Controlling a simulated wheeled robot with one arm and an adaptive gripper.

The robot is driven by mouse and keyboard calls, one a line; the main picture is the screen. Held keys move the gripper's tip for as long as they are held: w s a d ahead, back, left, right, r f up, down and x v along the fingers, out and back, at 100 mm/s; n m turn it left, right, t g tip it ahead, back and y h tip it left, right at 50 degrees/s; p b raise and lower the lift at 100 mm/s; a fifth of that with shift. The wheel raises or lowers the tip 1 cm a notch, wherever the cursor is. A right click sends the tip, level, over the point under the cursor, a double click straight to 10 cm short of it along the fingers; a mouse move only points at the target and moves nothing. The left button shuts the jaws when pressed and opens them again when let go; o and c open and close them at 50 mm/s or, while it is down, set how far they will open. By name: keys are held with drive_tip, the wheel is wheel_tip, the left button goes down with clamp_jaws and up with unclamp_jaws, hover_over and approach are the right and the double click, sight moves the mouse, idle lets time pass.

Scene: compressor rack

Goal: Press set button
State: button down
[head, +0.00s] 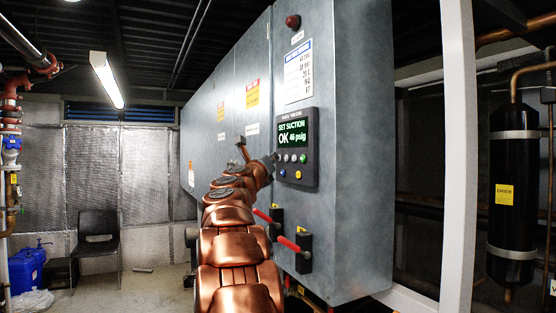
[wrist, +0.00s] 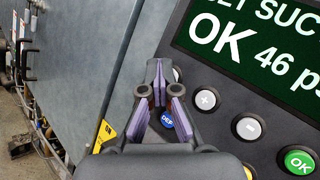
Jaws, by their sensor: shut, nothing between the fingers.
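The control panel (head: 297,147) is on the grey cabinet front, and its screen (head: 293,133) reads "SET SUCTION OK 46 psig". The blue button's white lettering is partly covered and hard to read; no button clearly reads "SET".
Red-handled switches (head: 289,243) stick out from the cabinet below the panel. A white post (head: 457,150) stands to the right, with a black cylinder (head: 513,190) beyond it. A chair (head: 97,235) stands at the back left.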

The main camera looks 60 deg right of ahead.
drive_tip(key=shift+w+a, duration=0.45)
drive_tip(key=shift+a, duration=0.15)
drive_tip(key=shift+w+a+b, duration=0.1)
drive_tip(key=shift+w+a, duration=0.35)
drive_tip(key=shift+a, duration=0.25)
drive_tip(key=shift+w+a+b, duration=0.15)
drive_tip(key=shift+w+a, duration=0.3)
drive_tip(key=shift+a, duration=0.25)
drive_tip(key=shift+w+a+b, duration=0.1)
drive_tip(key=shift+w+a, duration=0.35)
drive_tip(key=shift+a, duration=0.25)
